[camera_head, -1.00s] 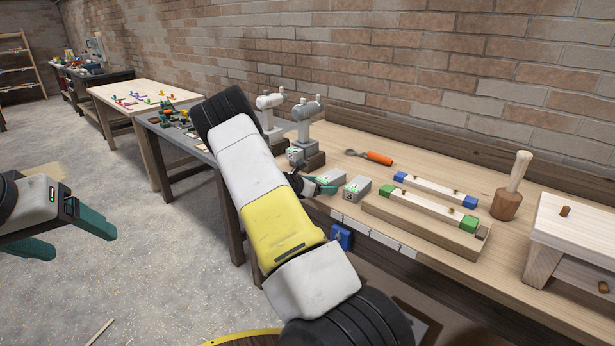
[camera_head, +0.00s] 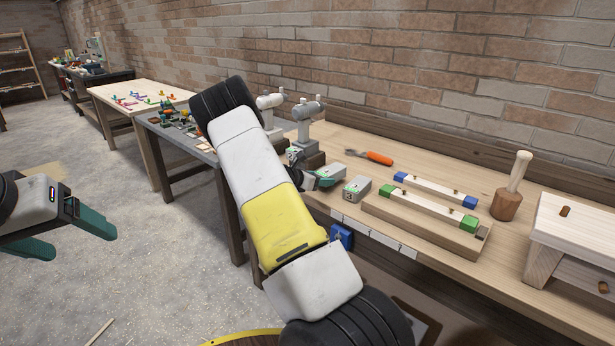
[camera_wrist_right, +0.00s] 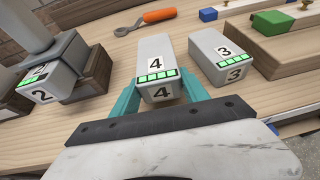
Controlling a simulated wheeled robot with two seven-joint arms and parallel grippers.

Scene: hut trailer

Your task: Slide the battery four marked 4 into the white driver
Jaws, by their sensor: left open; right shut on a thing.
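My right gripper (camera_wrist_right: 157,100) is shut on battery 4 (camera_wrist_right: 157,62), a light grey block with a black 4 on its top and end and a green bar strip. In the head view, battery 4 (camera_head: 332,171) sits in the right gripper (camera_head: 322,181) at the bench's front; whether it clears the bench is hard to tell. The white driver (camera_head: 270,101) stands at the back left, its lower part hidden by my right arm. My left gripper (camera_head: 70,238) is open and empty over the floor.
A grey driver (camera_head: 307,110) stands between the white driver and battery 4. Battery 2 (camera_wrist_right: 48,83) is at a driver's base in the wrist view. Battery 3 (camera_wrist_right: 221,55) lies close right of battery 4. An orange-handled tool (camera_head: 379,158) lies behind.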

